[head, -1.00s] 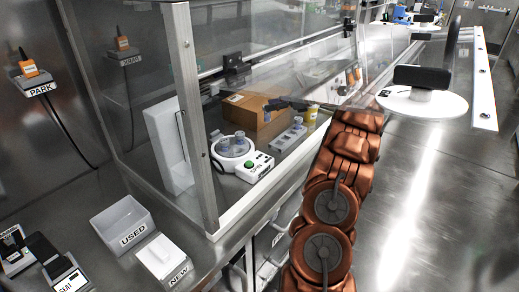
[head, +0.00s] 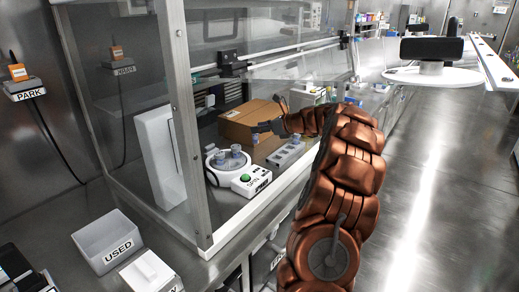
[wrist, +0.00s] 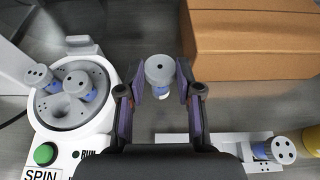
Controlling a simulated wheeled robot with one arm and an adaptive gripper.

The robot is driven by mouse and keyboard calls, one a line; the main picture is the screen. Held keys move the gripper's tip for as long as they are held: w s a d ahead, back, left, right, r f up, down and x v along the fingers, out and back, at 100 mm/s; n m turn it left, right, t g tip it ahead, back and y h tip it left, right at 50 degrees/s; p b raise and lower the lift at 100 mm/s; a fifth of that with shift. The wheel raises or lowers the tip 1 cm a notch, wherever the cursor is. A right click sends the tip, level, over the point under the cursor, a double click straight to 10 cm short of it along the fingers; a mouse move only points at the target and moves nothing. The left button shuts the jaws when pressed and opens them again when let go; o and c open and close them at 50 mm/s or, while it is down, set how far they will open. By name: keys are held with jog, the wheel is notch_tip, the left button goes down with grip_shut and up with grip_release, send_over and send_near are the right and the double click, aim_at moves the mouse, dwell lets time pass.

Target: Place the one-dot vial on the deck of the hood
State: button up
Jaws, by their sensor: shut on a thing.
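My gripper (wrist: 160,88) is shut on the one-dot vial (wrist: 161,68), which has a pale round cap with one dark dot and a blue band. It is in the middle of the wrist view, over the bare grey hood deck (wrist: 120,22). In the head view my gripper (head: 266,128) is inside the hood, close to the cardboard box and behind the spinner. The gap between vial and deck is hard to judge.
A white spinner (wrist: 112,122) with two vials (wrist: 78,84) stands left of my gripper. A cardboard box (wrist: 250,45) is at the right. A rack (wrist: 225,138) with a dotted-cap vial (wrist: 284,150) and a yellow cup (wrist: 312,140) are lower right. Glass (head: 120,90) encloses the hood.

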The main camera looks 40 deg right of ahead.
jog(key=shift+f, duration=3.1)
jog(key=shift+f, duration=0.15)
jog(key=o, duration=1)
jog(key=shift+s+r, duration=0.1)
jog(key=shift+r, duration=0.1)
jog(key=v, duration=1.2)
